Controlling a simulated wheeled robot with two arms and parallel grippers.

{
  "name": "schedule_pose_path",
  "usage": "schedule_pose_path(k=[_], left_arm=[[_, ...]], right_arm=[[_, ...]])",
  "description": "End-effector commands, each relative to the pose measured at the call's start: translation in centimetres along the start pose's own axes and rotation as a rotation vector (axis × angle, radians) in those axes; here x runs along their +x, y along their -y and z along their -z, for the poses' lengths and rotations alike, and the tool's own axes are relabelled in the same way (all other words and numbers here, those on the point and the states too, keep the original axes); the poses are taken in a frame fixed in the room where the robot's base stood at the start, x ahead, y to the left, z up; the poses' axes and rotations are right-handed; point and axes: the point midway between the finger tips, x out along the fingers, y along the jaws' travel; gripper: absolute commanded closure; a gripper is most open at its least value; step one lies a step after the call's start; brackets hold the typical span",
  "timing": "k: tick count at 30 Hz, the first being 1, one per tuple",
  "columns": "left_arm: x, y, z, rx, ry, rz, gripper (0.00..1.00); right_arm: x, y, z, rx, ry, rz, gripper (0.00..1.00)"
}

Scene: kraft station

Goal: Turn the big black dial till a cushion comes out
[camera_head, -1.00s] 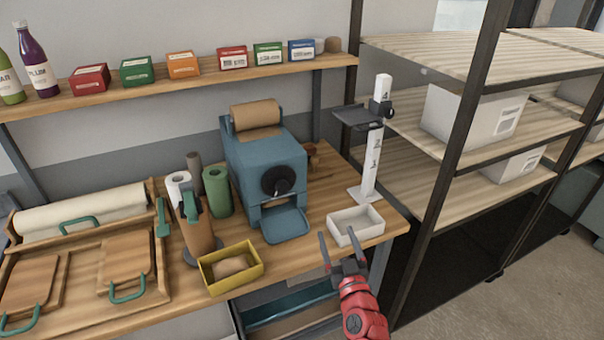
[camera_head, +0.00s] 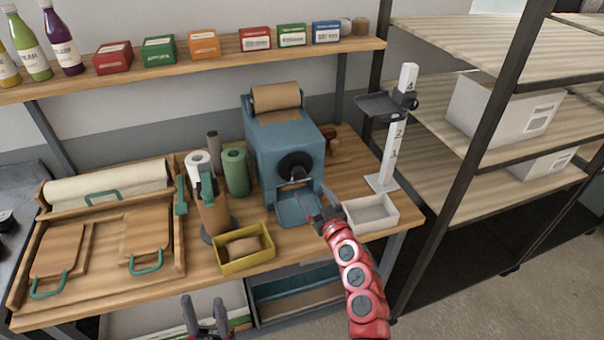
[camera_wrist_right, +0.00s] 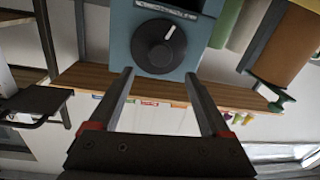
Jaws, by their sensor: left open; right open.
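The big black dial (camera_head: 294,163) is on the front of the blue machine (camera_head: 277,137), which carries a brown paper roll on top. In the right wrist view the dial (camera_wrist_right: 157,46) shows a white pointer mark tilted slightly right of straight up the picture. My right gripper (camera_head: 303,186) is open just in front of and below the dial; in the wrist view the dial lies beyond and between the fingertips, apart from them. The machine's blue tray (camera_head: 290,212) looks empty, partly hidden by my gripper. My left gripper (camera_head: 204,303) is open and empty at the bottom of the head view.
A yellow bin (camera_head: 262,261) holding a brown paper piece stands left of the tray. A white bin (camera_head: 390,224) and a white measuring post (camera_head: 393,150) stand right. A dark paper-roll holder (camera_head: 218,232) and green roll (camera_head: 235,172) stand left of the machine.

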Motion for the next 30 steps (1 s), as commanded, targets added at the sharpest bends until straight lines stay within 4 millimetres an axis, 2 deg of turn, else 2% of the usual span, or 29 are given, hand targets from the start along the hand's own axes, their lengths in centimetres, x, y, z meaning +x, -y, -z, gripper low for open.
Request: schedule_pose_path(k=[6, 15, 27, 28, 30], left_arm=[[0.4, 0.0, 0.1, 0.000, 0.000, 0.000, 0.50], [-0.1, 0.0, 0.0, 0.000, 0.000, 0.000, 0.50], [-0.1, 0.0, 0.0, 0.000, 0.000, 0.000, 0.50], [-0.1, 0.0, 0.0, 0.000, 0.000, 0.000, 0.50], [-0.1, 0.0, 0.0, 0.000, 0.000, 0.000, 0.50]], right_arm=[[3.7, 0.0, 0.0, 0.000, 0.001, 0.002, 0.18], [7.1, 0.0, -0.2, 0.000, 0.002, 0.000, 0.18], [7.8, -0.1, -0.1, -0.001, 0.001, -0.001, 0.18], [7.7, -0.1, -0.1, -0.001, 0.001, -0.001, 0.20], [7.7, -0.1, -0.1, -0.001, 0.001, -0.001, 0.33]])
